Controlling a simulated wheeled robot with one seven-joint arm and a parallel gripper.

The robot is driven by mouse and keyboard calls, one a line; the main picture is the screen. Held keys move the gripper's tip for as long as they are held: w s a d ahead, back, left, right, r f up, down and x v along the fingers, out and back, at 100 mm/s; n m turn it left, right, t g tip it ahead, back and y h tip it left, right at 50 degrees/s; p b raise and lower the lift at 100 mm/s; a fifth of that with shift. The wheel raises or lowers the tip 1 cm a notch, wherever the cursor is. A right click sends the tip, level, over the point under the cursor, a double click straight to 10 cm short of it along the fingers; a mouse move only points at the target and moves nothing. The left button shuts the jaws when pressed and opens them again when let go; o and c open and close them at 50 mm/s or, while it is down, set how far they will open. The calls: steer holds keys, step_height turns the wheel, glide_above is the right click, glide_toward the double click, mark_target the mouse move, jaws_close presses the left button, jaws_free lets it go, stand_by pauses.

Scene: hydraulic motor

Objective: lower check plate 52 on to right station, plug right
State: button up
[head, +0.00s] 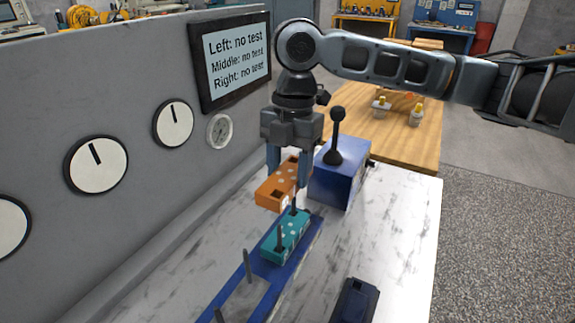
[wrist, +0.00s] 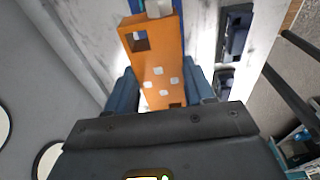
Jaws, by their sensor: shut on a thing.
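The orange plate (head: 275,190), which I take to be check plate 52 though no number is readable, is held in my gripper (head: 288,178). In the wrist view, the blue fingers of my gripper (wrist: 160,92) are shut on both sides of the orange plate (wrist: 156,62), which has a square hole and several pale dots. It hangs above the far end of a blue rail (head: 262,252). A teal block (head: 287,236) sits on that rail with upright pins at it, just below and in front of the orange plate. The right station and the plug cannot be told apart for certain.
A blue box with a black lever (head: 338,172) stands close right of my gripper. The grey panel with dials (head: 96,164) is on the left. A screen (head: 234,60) reads "no test" for left, middle and right. A dark blue part (head: 354,302) lies front right.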

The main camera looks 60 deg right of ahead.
mark_target(292, 169)
steer(key=shift+f+b, duration=3.8)
steer(key=shift+f, duration=1.45)
steer(key=shift+f+b, duration=0.35)
steer(key=shift+f, duration=0.25)
steer(key=o, duration=1.5)
steer(key=shift+d+r+p, duration=0.1)
steer(key=shift+d+r, duration=0.05)
steer(key=shift+r, duration=1.15)
steer(key=shift+d+r+p, duration=0.1)
steer(key=shift+d+r, duration=0.1)
steer(key=shift+r, duration=1.05)
steer(key=shift+d+r+p, duration=0.1)
steer(key=shift+d+r, duration=0.05)
steer(key=shift+r, duration=1.15)
